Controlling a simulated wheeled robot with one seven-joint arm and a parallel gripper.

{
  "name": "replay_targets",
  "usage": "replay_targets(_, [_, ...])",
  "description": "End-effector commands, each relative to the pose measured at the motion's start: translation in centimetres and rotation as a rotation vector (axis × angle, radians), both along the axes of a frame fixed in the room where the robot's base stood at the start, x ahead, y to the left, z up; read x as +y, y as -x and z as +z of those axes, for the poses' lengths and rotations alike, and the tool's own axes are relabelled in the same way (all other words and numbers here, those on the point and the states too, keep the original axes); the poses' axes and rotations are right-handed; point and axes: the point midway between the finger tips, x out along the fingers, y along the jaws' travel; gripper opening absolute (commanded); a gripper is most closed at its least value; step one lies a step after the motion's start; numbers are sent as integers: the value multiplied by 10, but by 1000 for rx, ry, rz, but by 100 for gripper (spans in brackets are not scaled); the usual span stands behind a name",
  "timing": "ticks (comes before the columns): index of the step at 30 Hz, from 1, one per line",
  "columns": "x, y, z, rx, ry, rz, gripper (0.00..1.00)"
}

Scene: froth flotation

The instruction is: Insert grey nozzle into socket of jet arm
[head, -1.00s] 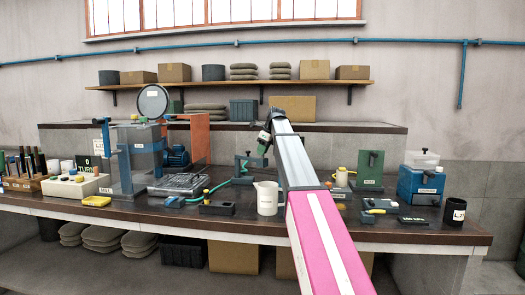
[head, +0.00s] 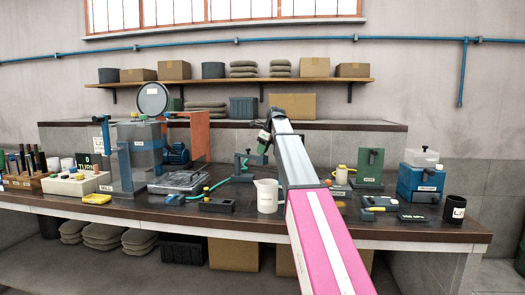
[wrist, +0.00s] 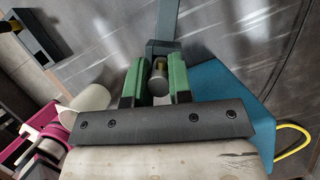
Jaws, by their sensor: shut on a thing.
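My gripper (wrist: 156,72) has green fingers and is shut on the grey nozzle (wrist: 159,88), a short grey cylinder with a yellowish part at its far end. The blue-grey jet arm (wrist: 166,22) reaches in from the top of the wrist view and ends just beyond the nozzle. Its socket is hidden, and I cannot tell whether the nozzle touches it. In the head view my gripper (head: 263,147) is small and partly hidden by my arm, above the bench beside the blue-grey jet arm stand (head: 241,166).
A white beaker (head: 267,196) stands in front of the stand. A clear flotation cell (head: 140,160) is to the left. A green panel (head: 370,165) and a blue box (head: 421,183) stand to the right. A yellow tube (wrist: 296,135) shows at the wrist view's right.

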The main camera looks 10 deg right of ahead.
Motion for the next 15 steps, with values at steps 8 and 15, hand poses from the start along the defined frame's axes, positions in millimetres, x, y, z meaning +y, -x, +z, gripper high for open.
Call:
replay_targets(8, [0, 0, -1, 0, 0, 0, 0])
replay_targets(15, [0, 0, -1, 0, 0, 0, 39])
